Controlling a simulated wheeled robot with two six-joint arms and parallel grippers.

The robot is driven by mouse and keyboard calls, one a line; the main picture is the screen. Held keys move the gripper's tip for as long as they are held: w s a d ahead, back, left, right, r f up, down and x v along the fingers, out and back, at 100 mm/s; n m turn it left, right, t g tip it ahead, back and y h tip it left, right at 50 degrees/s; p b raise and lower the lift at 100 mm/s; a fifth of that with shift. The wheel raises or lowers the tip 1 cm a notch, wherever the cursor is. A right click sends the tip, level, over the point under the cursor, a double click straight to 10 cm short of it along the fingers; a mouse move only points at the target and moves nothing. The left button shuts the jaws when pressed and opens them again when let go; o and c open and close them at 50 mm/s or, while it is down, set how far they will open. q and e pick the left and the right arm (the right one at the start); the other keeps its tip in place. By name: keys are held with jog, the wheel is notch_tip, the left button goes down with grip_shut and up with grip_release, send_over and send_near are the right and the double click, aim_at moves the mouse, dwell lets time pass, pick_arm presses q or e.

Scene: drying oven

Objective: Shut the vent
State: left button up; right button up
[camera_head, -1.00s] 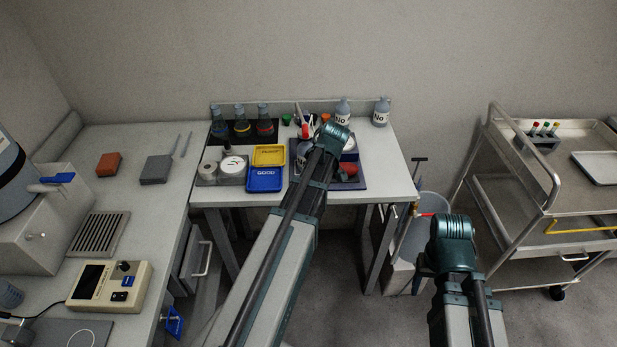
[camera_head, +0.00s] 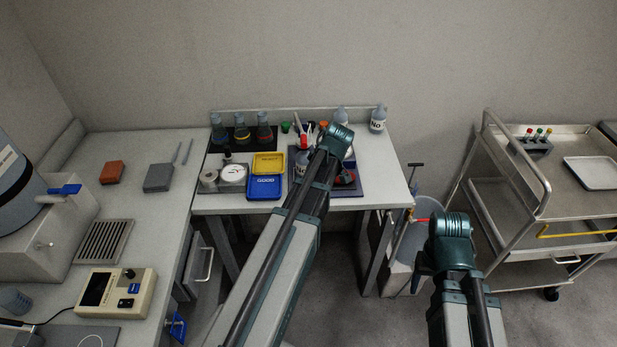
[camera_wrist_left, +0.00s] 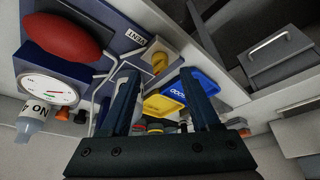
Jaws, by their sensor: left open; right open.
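A grey slatted grille (camera_head: 103,241) lies on the left bench, and a grey machine (camera_head: 48,240) with a blue-handled lever (camera_head: 64,190) stands at the left edge. My left arm reaches over the back table; its gripper (camera_wrist_left: 158,80) shows in the left wrist view, open and empty, with trays beyond its fingers. My right gripper (camera_head: 440,258) is open, low at the right in the head view, mostly hidden by its own wrist. Both are well away from the grille and machine.
The back table (camera_head: 385,165) holds bottles, a blue tray (camera_head: 265,188) and a yellow tray (camera_head: 268,163). A beige control box (camera_head: 117,293) sits on the left bench. A metal trolley (camera_head: 500,185) stands at the right, with a bucket (camera_head: 425,213) beside it.

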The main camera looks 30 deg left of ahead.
pick_arm(q)
jog(key=p+v, duration=0.7)
jog(key=v, duration=0.2)
jog(key=shift+d+r, duration=0.1)
jog(key=s+d+f+m+h, duration=0.1)
jog(key=s+d+m, duration=0.4)
jog(key=d, duration=0.3)
jog(key=s+d+f+m+h+b, duration=0.1)
jog(key=s+d+m, duration=0.4)
jog(key=d+m, duration=0.2)
jog(key=s+d+f+m+g+h+b, duration=0.1)
jog(key=s+d+f+m, duration=0.1)
jog(key=s+d+m, duration=0.4)
jog(key=d+m, duration=0.1)
jog(key=d, duration=0.2)
jog(key=shift+d, duration=0.4)
